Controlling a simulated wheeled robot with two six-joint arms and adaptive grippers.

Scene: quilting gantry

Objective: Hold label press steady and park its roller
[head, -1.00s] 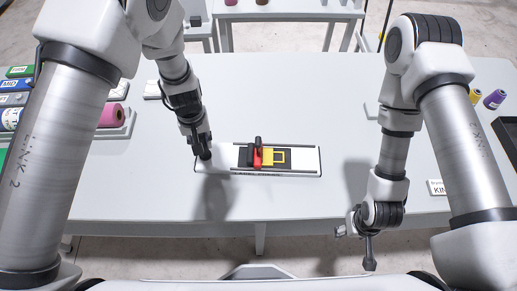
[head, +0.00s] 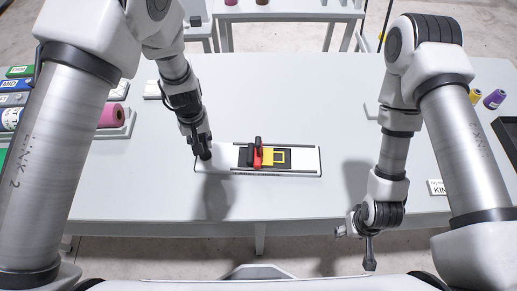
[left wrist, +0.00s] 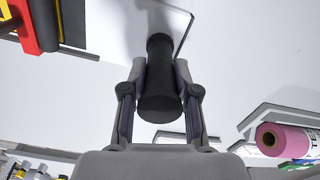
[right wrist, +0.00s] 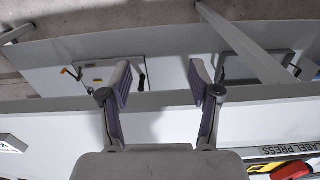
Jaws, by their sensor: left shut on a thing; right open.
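The label press (head: 310,161) is a long pale plate with dark rails, lying on the table in front of me. Its roller carriage (head: 257,157) is red with a black upright knob, near mid-plate beside a yellow frame (head: 275,157). My left gripper (head: 204,152) is shut on a black cylindrical handle (left wrist: 160,85) at the plate's left end. The red carriage also shows in the left wrist view (left wrist: 27,22). My right gripper (head: 354,248) is open and empty, low in front of the table's near edge. The press shows partly in the right wrist view (right wrist: 285,139).
A pink thread spool (head: 112,115) and several labelled blocks sit at the left. Purple (head: 495,99) and yellow spools, a white sign (head: 436,187) and a dark tray (head: 507,135) are at the right.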

